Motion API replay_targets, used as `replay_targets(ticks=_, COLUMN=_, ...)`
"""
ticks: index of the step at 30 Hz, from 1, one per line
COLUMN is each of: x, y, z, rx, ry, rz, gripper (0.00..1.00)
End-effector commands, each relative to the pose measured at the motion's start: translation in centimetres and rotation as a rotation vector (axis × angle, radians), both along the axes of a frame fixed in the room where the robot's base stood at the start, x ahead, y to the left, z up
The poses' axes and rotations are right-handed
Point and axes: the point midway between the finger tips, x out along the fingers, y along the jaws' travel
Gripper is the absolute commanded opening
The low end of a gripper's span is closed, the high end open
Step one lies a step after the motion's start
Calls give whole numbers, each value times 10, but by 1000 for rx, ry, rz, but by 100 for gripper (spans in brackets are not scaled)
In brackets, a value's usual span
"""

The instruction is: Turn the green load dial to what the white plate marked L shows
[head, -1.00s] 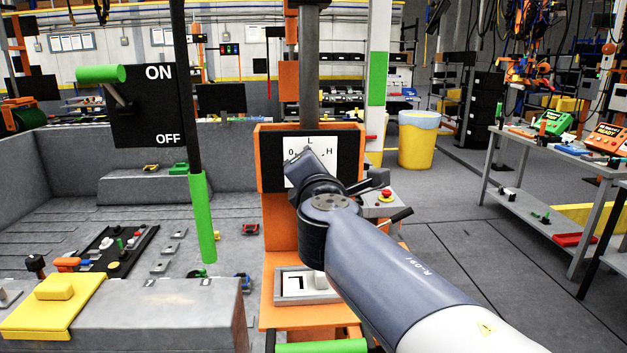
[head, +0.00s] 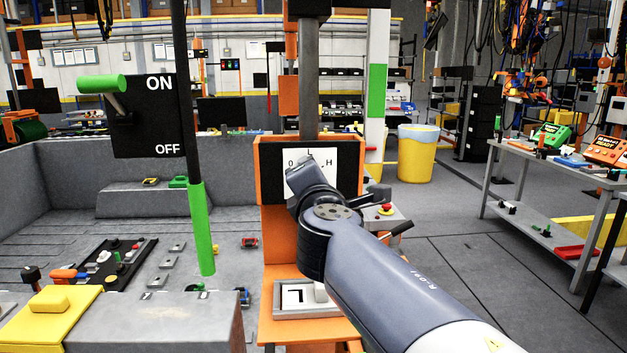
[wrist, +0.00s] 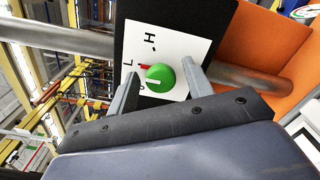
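The green dial (wrist: 160,78) sits on a white dial face (wrist: 168,47) marked 0, L and H, seen turned sideways in the wrist view. Its white line points toward the 0. A small red mark lies by the L side of the dial. My gripper (wrist: 160,70) is open, one finger on each side of the dial, with small gaps showing. In the head view my wrist hides the dial; the dial face (head: 322,181) shows on the black panel of an orange post. A white plate (head: 294,297) with a black L-shaped mark lies in a grey tray below, partly hidden by my arm.
A hanging green handle (head: 201,228) is left of the post. An ON/OFF lever (head: 103,84) stands further left, above the grey bed. A red button box (head: 386,211) and a dark lever are close right of my wrist.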

Motion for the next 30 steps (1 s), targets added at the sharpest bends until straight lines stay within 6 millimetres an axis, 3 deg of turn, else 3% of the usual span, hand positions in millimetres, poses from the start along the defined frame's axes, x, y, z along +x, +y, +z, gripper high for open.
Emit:
replay_targets(ticks=11, x=-7, y=0, z=0, rx=0, ry=-2, rz=1, gripper=50)
replay_targets(ticks=24, x=-78, y=1, z=0, rx=2, ry=-2, rz=4, gripper=50)
replay_targets(ticks=30, x=-101, y=0, z=0, rx=1, ry=-1, rz=3, gripper=50)
